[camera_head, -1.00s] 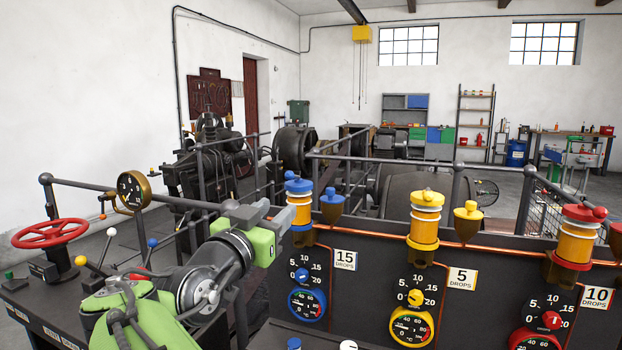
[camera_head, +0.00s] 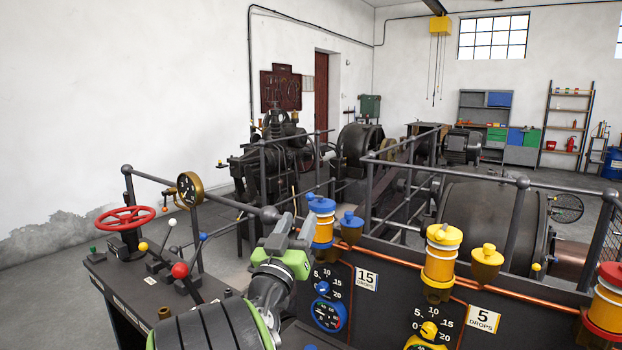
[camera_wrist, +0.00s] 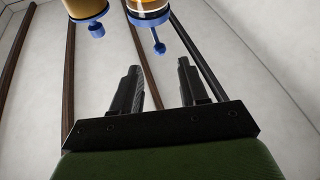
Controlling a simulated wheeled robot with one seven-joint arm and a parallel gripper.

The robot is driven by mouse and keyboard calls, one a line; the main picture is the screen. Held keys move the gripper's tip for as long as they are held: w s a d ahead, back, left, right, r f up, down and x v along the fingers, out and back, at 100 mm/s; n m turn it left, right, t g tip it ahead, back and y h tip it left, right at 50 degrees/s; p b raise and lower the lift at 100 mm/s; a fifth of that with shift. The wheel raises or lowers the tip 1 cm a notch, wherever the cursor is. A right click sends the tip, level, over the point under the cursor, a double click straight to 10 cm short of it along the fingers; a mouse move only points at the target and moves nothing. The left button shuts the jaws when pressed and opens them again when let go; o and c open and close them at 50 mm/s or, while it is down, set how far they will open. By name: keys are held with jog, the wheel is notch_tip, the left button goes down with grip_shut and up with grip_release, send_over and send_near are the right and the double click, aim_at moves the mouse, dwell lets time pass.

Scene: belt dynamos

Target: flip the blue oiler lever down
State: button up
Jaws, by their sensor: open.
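The blue oiler (camera_head: 323,229) has a yellow body and a blue cap, and stands at the left end of the dark panel. Its blue lever (camera_head: 309,196) has a small ball end at the cap's upper left, partly lost against the background. In the wrist view the lever (camera_wrist: 158,47) sticks out from the cap toward the fingers, seemingly pointing up because that view looks inverted. My gripper (camera_head: 296,230) is open and empty, just left of the oiler in the head view. In the wrist view the lever lies beyond and between the fingertips (camera_wrist: 156,76), apart from them.
A blue-capped cup (camera_head: 350,227) stands close right of the oiler. Yellow (camera_head: 441,262) and red (camera_head: 606,305) oilers stand farther right. A railing (camera_head: 415,175) runs behind. A bench with a red handwheel (camera_head: 125,217) and ball-topped levers is at the left.

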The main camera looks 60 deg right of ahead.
aim_at(309, 200)
jog(key=p+x, duration=0.4)
jog(key=x, duration=0.4)
jog(key=shift+s+a+r, duration=0.1)
jog(key=shift+r, duration=0.05)
jog(key=shift+d, duration=0.5)
grip_shut()
